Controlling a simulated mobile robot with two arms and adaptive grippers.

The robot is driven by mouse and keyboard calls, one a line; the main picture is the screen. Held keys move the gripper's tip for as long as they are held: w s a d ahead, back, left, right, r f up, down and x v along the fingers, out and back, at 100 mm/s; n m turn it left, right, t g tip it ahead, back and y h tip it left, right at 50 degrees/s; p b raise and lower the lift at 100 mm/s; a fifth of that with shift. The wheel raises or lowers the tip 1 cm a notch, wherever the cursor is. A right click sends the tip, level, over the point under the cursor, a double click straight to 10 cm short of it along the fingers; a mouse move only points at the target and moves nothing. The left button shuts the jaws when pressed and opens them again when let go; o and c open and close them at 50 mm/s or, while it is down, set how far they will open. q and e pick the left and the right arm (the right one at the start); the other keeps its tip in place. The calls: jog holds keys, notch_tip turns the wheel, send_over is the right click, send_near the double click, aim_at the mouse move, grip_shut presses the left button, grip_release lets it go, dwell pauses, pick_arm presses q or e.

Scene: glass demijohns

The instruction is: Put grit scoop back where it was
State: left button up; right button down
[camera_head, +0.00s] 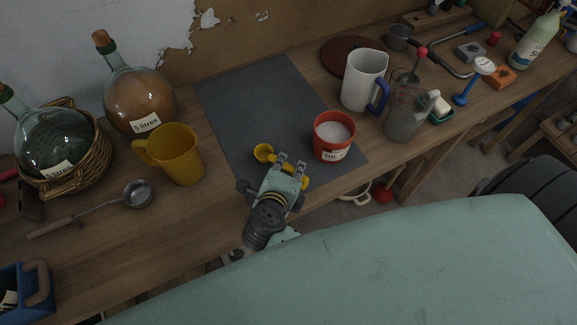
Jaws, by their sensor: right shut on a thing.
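The yellow grit scoop (263,153) is at my right gripper (291,161), over the near part of the grey mat (262,92). The gripper is shut on it. The scoop's bowl shows to the left of the fingers and a bit of yellow shows to the right; the middle is hidden behind the gripper. I cannot tell whether the scoop touches the mat. A red tub (333,148) filled with white grit stands upright just right of the gripper, apart from it. My left gripper is not in view.
A white jug (362,82) and glass jug (403,117) stand on the right. The mat's far part is clear. The table's front edge lies close to the gripper.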

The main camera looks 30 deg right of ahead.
jog(key=shift+f+b, duration=0.45)
jog(key=shift+f, duration=0.2)
jog(key=c, duration=1.6)
grip_release()
jog(key=shift+v, duration=4.2)
jog(key=shift+a+f, duration=0.1)
jog(key=shift+a, duration=0.05)
jog(key=x, duration=0.8)
jog(key=shift+w, duration=0.1)
jog(key=shift+w+d, duration=0.2)
jog(key=shift+s+r+p, duration=0.15)
jog(key=shift+r+p, duration=0.2)
jog(key=shift+r, duration=0.2)
